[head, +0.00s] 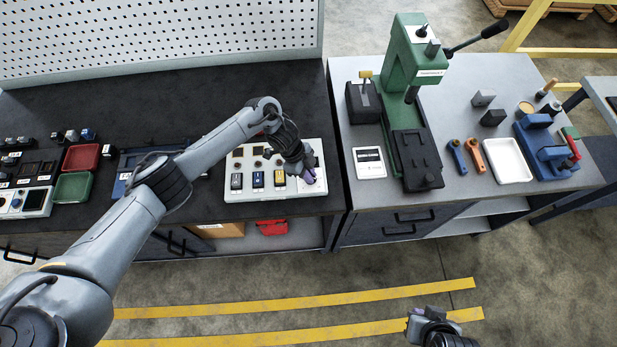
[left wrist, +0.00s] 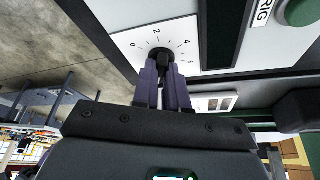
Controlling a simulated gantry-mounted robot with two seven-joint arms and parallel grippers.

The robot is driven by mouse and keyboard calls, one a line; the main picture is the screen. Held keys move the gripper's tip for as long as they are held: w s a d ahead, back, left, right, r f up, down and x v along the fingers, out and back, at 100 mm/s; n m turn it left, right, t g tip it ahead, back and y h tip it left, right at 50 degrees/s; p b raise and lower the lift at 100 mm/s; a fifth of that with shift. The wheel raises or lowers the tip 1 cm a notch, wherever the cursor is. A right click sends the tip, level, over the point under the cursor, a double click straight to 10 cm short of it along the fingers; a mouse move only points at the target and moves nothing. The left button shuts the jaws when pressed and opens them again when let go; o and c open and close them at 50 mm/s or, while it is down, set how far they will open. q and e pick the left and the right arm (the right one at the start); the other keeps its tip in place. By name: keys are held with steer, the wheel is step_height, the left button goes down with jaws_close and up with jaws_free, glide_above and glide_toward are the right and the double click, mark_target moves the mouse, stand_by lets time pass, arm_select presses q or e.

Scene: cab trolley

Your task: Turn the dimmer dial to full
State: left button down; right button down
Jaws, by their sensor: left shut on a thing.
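The dimmer dial (left wrist: 165,54) is a small black knob on a white plate with a numbered scale (left wrist: 157,30) around it. The 0 mark is at the picture's left, with 2 and 4 running round to the right. My left gripper (left wrist: 164,72) is shut on the knob, its purple fingers on either side. In the head view my left gripper (head: 308,177) is at the right front part of the white control panel (head: 310,149), and it hides the dial there. The knob's pointer direction cannot be made out. My right gripper (head: 420,322) is low in the head view, over the floor, away from the panel.
Several small switches (head: 257,180) line the panel left of my left gripper. A green button (left wrist: 300,10) is near the dial. Red (head: 82,157) and green trays (head: 73,187) are left on the dark bench. A green press (head: 407,60) stands on the grey bench at right.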

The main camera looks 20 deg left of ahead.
arm_select(q)
steer(key=shift+w+f+m+g+b, duration=0.1)
steer(key=shift+f+m+g+b, duration=0.15)
steer(key=shift+m+b, duration=0.85)
steer(key=shift+r+m+g+b, duration=0.15)
steer(key=shift+m+g+b, duration=0.2)
steer(key=shift+m+b, duration=0.35)
steer(key=c, duration=1.2)
jaws_free()
steer(key=shift+o, duration=0.2)
steer(key=shift+r, duration=0.15)
